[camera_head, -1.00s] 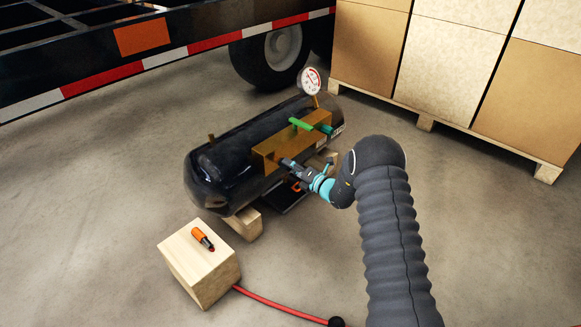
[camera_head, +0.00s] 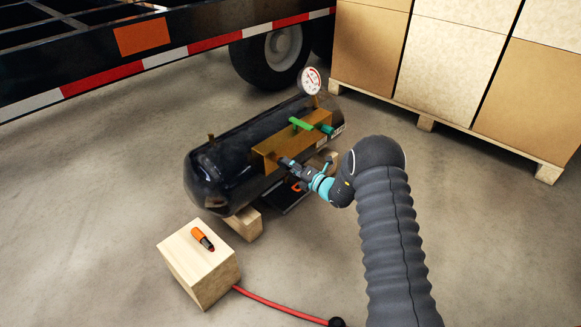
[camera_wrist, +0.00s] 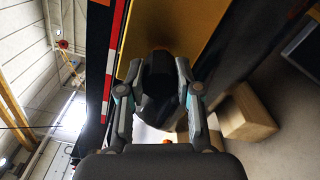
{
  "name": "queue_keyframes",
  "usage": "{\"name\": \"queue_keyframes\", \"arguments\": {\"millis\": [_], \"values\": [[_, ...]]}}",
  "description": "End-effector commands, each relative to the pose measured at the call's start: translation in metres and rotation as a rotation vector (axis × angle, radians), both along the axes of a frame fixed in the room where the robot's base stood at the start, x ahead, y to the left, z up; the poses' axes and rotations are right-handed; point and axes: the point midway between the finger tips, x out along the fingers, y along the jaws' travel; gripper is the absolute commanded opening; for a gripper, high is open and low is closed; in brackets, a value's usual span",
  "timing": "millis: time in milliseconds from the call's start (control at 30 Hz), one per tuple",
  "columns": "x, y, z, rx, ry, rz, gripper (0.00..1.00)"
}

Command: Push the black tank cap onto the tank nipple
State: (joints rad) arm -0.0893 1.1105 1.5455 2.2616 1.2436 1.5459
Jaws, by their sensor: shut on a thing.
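The black tank (camera_head: 235,152) lies on wooden blocks on the floor, with a brass-coloured block (camera_head: 272,150) on its near side. My gripper (camera_head: 288,164) is at the face of this brass block. In the wrist view my gripper (camera_wrist: 157,95) is shut on the black cap (camera_wrist: 157,78), which sits between the fingers. The cap's far end is at or very close to the yellow-brown face (camera_wrist: 185,30). The tank nipple is hidden behind the cap and fingers, so I cannot tell how far the cap is on.
A green-handled valve (camera_head: 301,124) and a pressure gauge (camera_head: 310,81) stick up from the tank. A wooden block (camera_head: 199,265) with an orange and black marker (camera_head: 203,239) stands in front. A red hose (camera_head: 278,304) lies on the floor. Pallet boxes (camera_head: 440,70) stand behind right.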

Motion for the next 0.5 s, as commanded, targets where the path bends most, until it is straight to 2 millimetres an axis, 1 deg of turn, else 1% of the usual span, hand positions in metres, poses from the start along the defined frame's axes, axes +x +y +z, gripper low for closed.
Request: {"name": "queue_keyframes", "arguments": {"millis": [333, 367, 400, 467, 500], "values": [[0.0036, 0.0051, -0.0004, -0.001, -0.001, 0.0, 0.03], [0.0038, 0.0052, -0.0001, 0.0, 0.0, 0.0, 0.36], [0.0037, 0.005, 0.0001, 0.0, 0.0, 0.0, 0.46], [0.0037, 0.005, 0.0001, 0.0, 0.0, 0.0, 0.61], [0.0036, 0.005, 0.0001, 0.0, 0.0, 0.0, 0.63]]}}
